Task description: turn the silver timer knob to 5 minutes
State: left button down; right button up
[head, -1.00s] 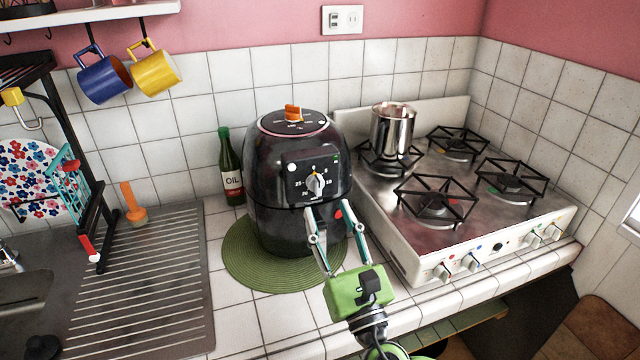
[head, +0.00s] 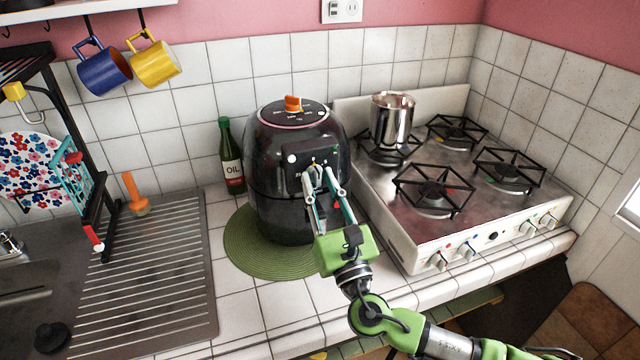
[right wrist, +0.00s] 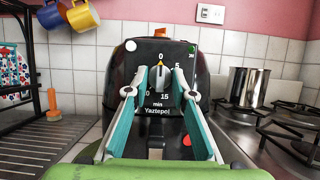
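The silver timer knob (right wrist: 160,75) is on the front of the black air fryer (head: 268,160). In the right wrist view its pointer is up towards the 0 mark, and the 5 mark is up and to its right. My right gripper (head: 319,172) is in front of the dial. Its two fingers are parted, with the tips on either side of the knob in the right wrist view (right wrist: 161,74). I cannot tell whether they touch it. In the head view the fingers hide most of the knob. My left gripper is not in view.
The air fryer stands on a round green mat (head: 245,255). An oil bottle (head: 231,165) is close on its left. A stove (head: 440,225) with a steel pot (head: 392,120) is on its right. A drying rack (head: 95,200) stands farther left. The counter in front is clear.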

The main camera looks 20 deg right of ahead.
jog(key=shift+m, duration=0.4)
jog(key=shift+f+m+h+b, duration=0.1)
jog(key=shift+m+h+b, duration=0.65)
jog(key=shift+m+h, duration=0.35)
jog(key=m, duration=0.2)
jog(key=m+h+b, duration=0.1)
jog(key=m, duration=0.1)
jog(key=shift+a+h, duration=0.15)
jog(key=shift+h, duration=0.15)
jog(key=m, duration=0.1)
jog(key=m+g+h, duration=0.1)
jog(key=m, duration=0.1)
jog(key=shift+r+m, duration=0.2)
jog(key=shift+m, duration=0.1)
jog(key=shift+r+m+g+h, duration=0.1)
jog(key=shift+m+g+h, duration=0.3)
jog(key=shift+m, duration=0.6)
jog(key=shift+m+g+h, duration=0.3)
jog(key=shift+m+h, duration=0.2)
jog(key=shift+m, duration=0.5)
jog(key=o, duration=1.1)
jog(key=shift+a, duration=0.1)
